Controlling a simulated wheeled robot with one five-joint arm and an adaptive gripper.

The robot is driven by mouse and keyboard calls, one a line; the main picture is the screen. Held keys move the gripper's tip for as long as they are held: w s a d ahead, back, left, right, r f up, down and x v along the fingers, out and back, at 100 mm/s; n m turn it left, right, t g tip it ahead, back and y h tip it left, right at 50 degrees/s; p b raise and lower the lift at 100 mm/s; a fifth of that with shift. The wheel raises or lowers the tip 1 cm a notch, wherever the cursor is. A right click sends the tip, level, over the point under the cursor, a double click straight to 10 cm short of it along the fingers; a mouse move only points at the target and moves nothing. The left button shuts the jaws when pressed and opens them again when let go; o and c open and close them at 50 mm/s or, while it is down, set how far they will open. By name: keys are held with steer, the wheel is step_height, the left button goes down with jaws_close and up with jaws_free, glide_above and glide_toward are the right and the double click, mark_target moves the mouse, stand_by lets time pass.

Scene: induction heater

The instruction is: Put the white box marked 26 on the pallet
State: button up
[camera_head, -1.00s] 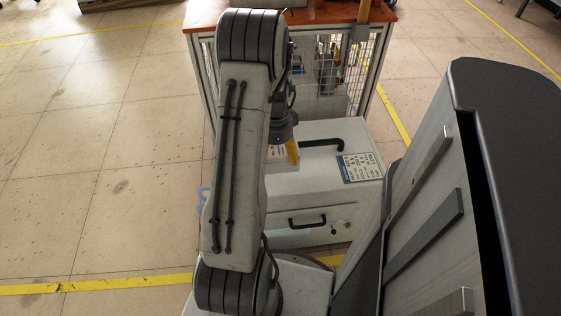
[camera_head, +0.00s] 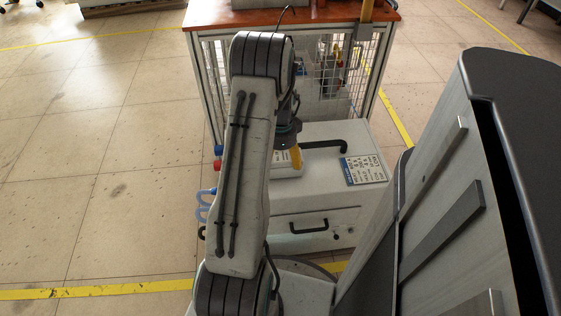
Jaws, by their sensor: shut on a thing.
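My gripper (camera_head: 292,158) shows partly behind my arm, above the white machine, with a yellow finger visible. It is shut on a small white box (camera_head: 288,171) with a printed label on its upper part. I cannot read a 26 on it, and my arm hides its left side. Whether the box touches the machine top below it, I cannot tell. A low brown wooden thing that looks like a pallet (camera_head: 130,9) lies at the far top left, cut by the picture edge.
The white machine (camera_head: 316,197) has black handles and a printed plate (camera_head: 363,169). Behind it stands a mesh-sided bench (camera_head: 372,75) with an orange-brown top (camera_head: 215,14). Blue hoses (camera_head: 203,204) show at the machine's left. The tiled floor (camera_head: 100,150) on the left is clear.

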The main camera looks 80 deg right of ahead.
mark_target(280, 158)
stand_by(0.3)
steer(key=o, duration=1.2)
steer(key=shift+c, duration=0.2)
step_height(280, 158, up, 12)
steer(key=p, duration=0.4)
steer(key=shift+p, duration=0.4)
steer(key=shift+w+d+r, duration=0.1)
